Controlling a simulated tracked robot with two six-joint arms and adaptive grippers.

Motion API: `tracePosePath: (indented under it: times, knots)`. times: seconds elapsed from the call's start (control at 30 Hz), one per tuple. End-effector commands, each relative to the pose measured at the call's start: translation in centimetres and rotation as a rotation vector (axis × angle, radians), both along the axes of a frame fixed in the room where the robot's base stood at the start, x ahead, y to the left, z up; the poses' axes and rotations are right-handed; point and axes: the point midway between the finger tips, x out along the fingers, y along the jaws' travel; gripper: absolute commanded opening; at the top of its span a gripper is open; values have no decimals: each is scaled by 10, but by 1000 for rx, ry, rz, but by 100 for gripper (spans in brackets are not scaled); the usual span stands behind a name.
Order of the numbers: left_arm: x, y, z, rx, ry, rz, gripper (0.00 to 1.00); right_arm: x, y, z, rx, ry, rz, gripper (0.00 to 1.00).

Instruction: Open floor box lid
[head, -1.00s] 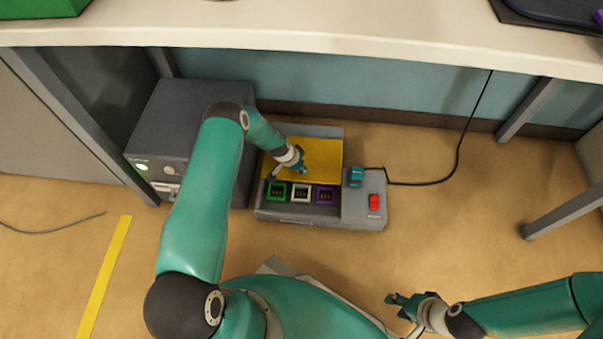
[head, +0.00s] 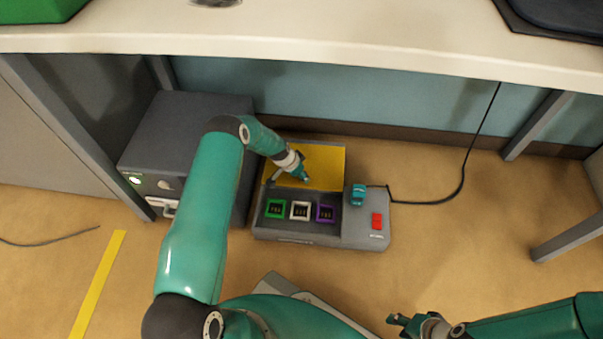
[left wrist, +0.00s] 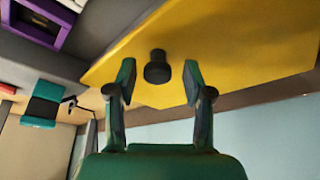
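The grey floor box (head: 362,228) stands on the floor under the table. Its yellow lid (head: 326,166) lies flat and shut on the box's back left part. In the left wrist view the lid (left wrist: 235,50) carries a black knob (left wrist: 157,68). My left gripper (head: 302,178) is over the lid in the head view. In the left wrist view its open fingers (left wrist: 158,76) stand on either side of the knob, with gaps to both. My right gripper (head: 402,325) is empty and looks open, low in the head view, away from the box.
Green, white and purple framed sockets (head: 300,210) line the box's front. A teal part (head: 358,194) and a red switch (head: 377,221) are on its right. A dark grey cabinet (head: 185,130) stands close left. The table edge (head: 300,60) overhangs behind; a black cable (head: 462,180) runs right.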

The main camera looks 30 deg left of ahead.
Motion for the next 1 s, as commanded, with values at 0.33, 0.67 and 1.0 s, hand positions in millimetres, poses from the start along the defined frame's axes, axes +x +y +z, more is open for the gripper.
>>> tracePosePath:
  times: [0.33,0.67,1.0]
  knots:
    - [2,-2,4,0,-2,-5,54,0,0,1,0,0,0,40]
    - [-13,3,46,1,-5,-6,54,0,0,1,0,0,0,40]
    - [-36,10,101,2,-3,-6,54,0,0,1,0,0,0,40]
